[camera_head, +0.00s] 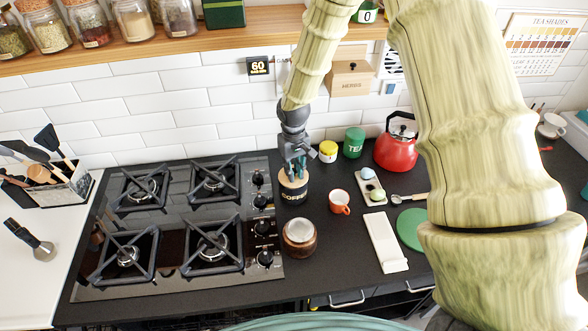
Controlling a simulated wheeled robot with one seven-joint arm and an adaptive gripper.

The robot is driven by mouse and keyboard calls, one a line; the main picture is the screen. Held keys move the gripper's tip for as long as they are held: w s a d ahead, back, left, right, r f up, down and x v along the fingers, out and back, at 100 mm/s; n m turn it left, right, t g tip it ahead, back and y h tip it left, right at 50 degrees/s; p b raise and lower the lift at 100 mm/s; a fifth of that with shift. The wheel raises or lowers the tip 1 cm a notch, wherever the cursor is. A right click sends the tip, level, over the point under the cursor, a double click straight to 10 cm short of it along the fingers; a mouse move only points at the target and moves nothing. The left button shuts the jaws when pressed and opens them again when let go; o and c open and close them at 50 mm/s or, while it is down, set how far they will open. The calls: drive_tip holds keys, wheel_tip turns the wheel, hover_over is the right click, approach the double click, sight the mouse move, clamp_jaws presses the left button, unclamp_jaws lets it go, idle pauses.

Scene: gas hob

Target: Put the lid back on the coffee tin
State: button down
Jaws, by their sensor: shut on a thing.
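The coffee tin (294,197) is dark with pale lettering and stands on the black counter just right of the gas hob. A light wooden lid (293,181) is at the top of the tin, directly under my gripper (294,172). My gripper points down and is shut on the lid. The lid looks in line with the tin, but I cannot tell whether it is fully seated or slightly above the rim. The fingertips partly hide the lid's top.
The gas hob (161,278) lies to the left. An orange mug (340,202), a round wooden pot (299,238), a green tea tin (354,142), a yellow jar (328,151) and a red kettle (396,152) stand around the tin. A white rest (384,240) lies front right.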

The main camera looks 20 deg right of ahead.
idle(0.4)
drive_tip(key=c, duration=0.8)
unclamp_jaws()
drive_tip(key=shift+r, duration=0.15)
drive_tip(key=shift+r+p, duration=2.55)
drive_tip(key=shift+r, duration=0.85)
clamp_jaws()
